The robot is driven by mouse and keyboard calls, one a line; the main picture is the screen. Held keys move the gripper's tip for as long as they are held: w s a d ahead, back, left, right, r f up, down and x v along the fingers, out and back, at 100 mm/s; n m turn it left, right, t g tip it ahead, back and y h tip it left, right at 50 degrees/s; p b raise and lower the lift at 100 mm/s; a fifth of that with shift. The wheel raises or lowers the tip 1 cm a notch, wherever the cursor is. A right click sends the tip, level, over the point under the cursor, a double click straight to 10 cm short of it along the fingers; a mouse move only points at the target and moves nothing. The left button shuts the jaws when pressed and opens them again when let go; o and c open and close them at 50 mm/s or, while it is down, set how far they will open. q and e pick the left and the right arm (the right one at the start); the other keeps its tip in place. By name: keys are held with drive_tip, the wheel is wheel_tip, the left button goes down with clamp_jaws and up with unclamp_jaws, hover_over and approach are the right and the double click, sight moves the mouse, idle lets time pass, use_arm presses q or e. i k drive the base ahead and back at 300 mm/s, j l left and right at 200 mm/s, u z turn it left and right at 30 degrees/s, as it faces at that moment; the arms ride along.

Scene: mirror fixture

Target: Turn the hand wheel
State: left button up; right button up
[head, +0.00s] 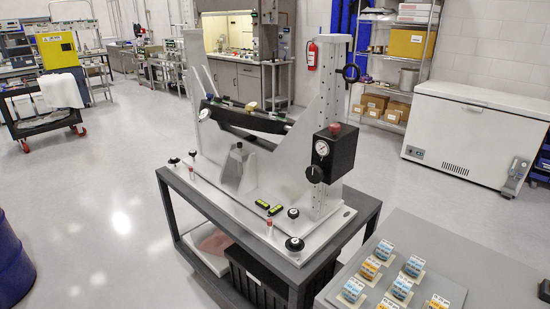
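A mirror fixture (230,190) stands on a dark grey cart in the middle of the head view. A black box (334,153) with a red knob on top and a round white dial is mounted lower on the same upright. Round black knobs (294,244) stand on the fixture's base plate. Neither of my grippers shows in this view.
A grey table (480,265) with several small labelled blocks is at the lower right. A blue drum (12,262) stands at the left edge. A white chest freezer (470,128) and loaded shelves stand behind. The floor left of the cart (300,275) is clear.

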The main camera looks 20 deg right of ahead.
sight(314, 174)
drive_tip(key=z, duration=0.5)
drive_tip(key=i+j+z, duration=0.1)
drive_tip(key=z, duration=0.35)
drive_tip(key=i+j+z, duration=0.1)
drive_tip(key=z, duration=0.4)
drive_tip(key=j+z, duration=0.25)
drive_tip(key=z, duration=0.2)
drive_tip(key=i+j+z, duration=0.1)
drive_tip(key=z, duration=0.35)
drive_tip(key=j, duration=0.1)
